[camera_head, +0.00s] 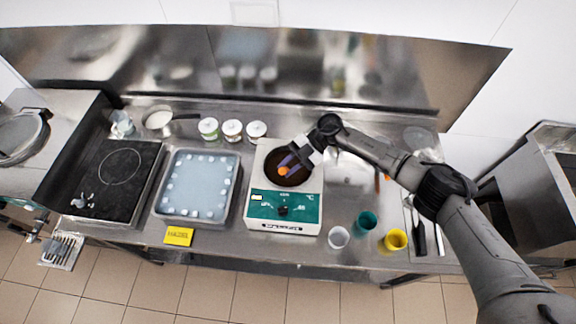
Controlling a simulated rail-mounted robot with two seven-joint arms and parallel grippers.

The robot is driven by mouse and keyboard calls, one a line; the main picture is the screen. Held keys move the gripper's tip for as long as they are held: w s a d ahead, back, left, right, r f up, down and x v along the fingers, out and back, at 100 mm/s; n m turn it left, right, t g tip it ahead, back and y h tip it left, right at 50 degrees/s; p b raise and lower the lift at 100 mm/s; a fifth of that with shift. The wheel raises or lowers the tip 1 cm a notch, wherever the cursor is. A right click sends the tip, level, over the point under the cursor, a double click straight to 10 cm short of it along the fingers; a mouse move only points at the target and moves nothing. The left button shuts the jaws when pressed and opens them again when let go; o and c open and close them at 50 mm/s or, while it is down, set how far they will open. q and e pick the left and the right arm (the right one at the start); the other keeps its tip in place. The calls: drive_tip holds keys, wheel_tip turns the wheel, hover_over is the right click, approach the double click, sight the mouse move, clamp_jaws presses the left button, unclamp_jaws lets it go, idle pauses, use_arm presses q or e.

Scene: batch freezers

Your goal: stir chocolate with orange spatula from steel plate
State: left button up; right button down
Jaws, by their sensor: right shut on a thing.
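A dark round pot of chocolate (272,171) sits on the white hot plate with a green front panel. My right gripper (291,160) reaches in from the right and is over the pot, pointing down and left. It is shut on the orange spatula (284,171), whose orange part shows in the pot against the chocolate. The handle is mostly hidden by the gripper. A shiny steel plate (350,172) lies to the right, partly behind my right arm. My left gripper is not in view.
A tray of ice water (196,214) and a black cooktop (93,193) stand left. White-lidded jars (232,130) stand behind. White (339,238), green (364,224) and yellow (394,241) cups stand at the front right, beside dark-handled tools (420,240).

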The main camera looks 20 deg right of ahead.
drive_tip(key=shift+r, duration=0.15)
wheel_tip(320, 180, up, 5)
drive_tip(key=p, duration=0.4)
